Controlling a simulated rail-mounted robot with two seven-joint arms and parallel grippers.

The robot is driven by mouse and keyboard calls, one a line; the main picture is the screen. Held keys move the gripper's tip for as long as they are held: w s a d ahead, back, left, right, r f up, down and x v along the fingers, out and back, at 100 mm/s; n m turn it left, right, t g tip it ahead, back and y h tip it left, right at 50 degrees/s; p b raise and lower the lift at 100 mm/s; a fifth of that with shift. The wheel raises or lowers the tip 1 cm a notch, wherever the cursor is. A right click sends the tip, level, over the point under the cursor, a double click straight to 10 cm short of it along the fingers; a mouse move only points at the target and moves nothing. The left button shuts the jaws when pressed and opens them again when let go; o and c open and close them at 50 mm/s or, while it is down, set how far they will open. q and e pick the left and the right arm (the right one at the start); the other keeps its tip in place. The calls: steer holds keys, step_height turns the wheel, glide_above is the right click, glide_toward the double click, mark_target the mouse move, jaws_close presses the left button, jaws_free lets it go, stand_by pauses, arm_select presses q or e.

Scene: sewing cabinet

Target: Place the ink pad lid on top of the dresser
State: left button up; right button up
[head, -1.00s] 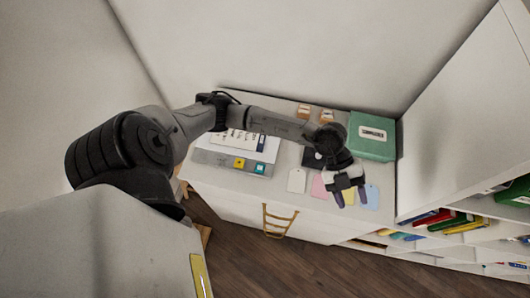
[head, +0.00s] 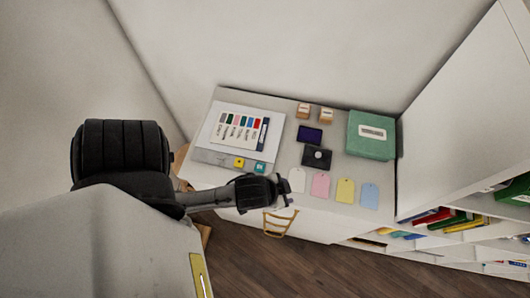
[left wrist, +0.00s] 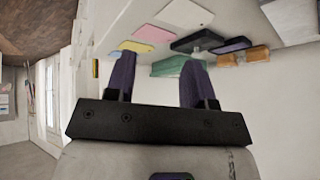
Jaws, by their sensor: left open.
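The ink pad lid (head: 317,153), a black square with a round light-grey spot on it, lies on the white dresser top (head: 340,210). The dark purple ink pad (head: 309,134) lies just behind it, apart from the lid. In the left wrist view the lid (left wrist: 198,41) shows edge-on beside the ink pad (left wrist: 232,45). My left gripper (head: 291,197) is at the dresser's front edge, left of and in front of the lid. Its two fingers (left wrist: 158,78) are apart with nothing between them. My right gripper is not in view.
Several coloured tags (head: 345,190) lie along the front of the top. A green box (head: 371,136) stands at right, two small stamps (head: 304,110) at the back, a white card with colour swatches (head: 238,133) at left. A shelf unit (head: 455,190) rises at right.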

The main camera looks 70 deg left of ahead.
arm_select(q)
steer(key=s+d+f+m+g+h, duration=0.1)
steer(key=s+f+g, duration=0.1)
steer(key=s, duration=0.4)
steer(key=shift+s+d+g, duration=0.15)
steer(key=shift+s+g, duration=0.1)
steer(key=shift+g, duration=0.45)
